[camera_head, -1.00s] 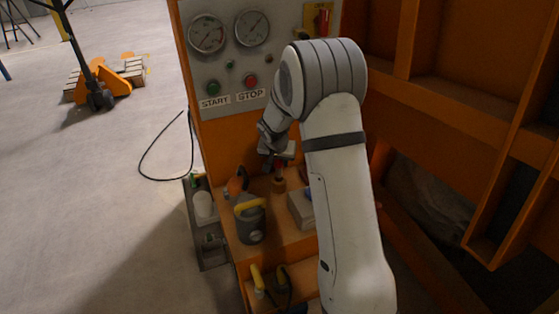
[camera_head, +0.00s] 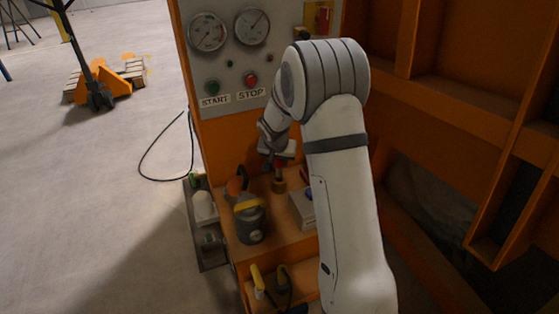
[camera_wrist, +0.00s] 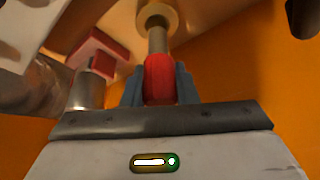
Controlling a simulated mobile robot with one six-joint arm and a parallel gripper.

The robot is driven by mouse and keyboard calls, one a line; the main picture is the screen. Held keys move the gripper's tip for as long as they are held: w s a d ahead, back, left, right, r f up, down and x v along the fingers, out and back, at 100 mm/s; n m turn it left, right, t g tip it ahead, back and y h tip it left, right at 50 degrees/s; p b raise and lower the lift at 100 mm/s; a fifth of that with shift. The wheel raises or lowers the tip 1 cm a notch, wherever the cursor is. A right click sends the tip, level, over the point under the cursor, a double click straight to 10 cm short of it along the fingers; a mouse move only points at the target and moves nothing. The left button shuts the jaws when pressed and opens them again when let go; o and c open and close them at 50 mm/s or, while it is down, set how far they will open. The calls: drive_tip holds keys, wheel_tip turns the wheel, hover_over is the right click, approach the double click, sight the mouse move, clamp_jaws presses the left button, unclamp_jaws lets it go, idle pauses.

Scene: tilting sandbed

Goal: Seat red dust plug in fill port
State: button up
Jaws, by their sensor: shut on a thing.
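My gripper (camera_wrist: 160,88) is shut on a red grip, which I take for the red dust plug (camera_wrist: 160,78). A grey-tan stem runs from it to a tan round collar (camera_wrist: 157,16), perhaps the fill port; I cannot tell whether the stem is inside it or only in line with it. In the head view, my gripper (camera_head: 278,160) is over the orange shelf close to the control panel, and the tan collar (camera_head: 279,186) is just below. My wrist hides much of the plug there.
A red block (camera_wrist: 93,55) and metal cylinder (camera_wrist: 90,90) are close at left in the wrist view. A dark yellow-topped container (camera_head: 250,224) and a grey box (camera_head: 302,208) stand on the shelf (camera_head: 275,237). The orange frame (camera_head: 430,95) bounds the right.

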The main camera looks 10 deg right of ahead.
sight(278, 164)
drive_tip(key=shift+f+b, duration=2.5)
drive_tip(key=shift+b, duration=0.25)
drive_tip(key=o, duration=1)
drive_tip(key=shift+p+v, duration=0.6)
drive_tip(key=shift+v, duration=3.3)
drive_tip(key=shift+s+r, duration=0.1)
drive_tip(key=shift+r, duration=0.2)
drive_tip(key=s+r+n+p, duration=0.1)
drive_tip(key=s+r+p, duration=0.4)
drive_tip(key=s+r, duration=0.3)
drive_tip(key=s+r+n+g+y+p, duration=0.1)
drive_tip(key=s+r+n+p, duration=0.1)
drive_tip(key=s+r+p, duration=0.3)
drive_tip(key=s+d+r+n+p, duration=0.1)
drive_tip(key=s+r+p, duration=0.4)
drive_tip(key=s+r, duration=0.7)
drive_tip(key=shift+s+d+r+n+g+y+p, duration=0.1)
drive_tip(key=shift+s+r+n+g+y+p, duration=0.1)
drive_tip(key=shift+s, duration=1.6)
drive_tip(key=shift+s+r+n+g+y+p, duration=0.1)
drive_tip(key=shift+s+y, duration=0.1)
drive_tip(key=shift+s, duration=1.6)
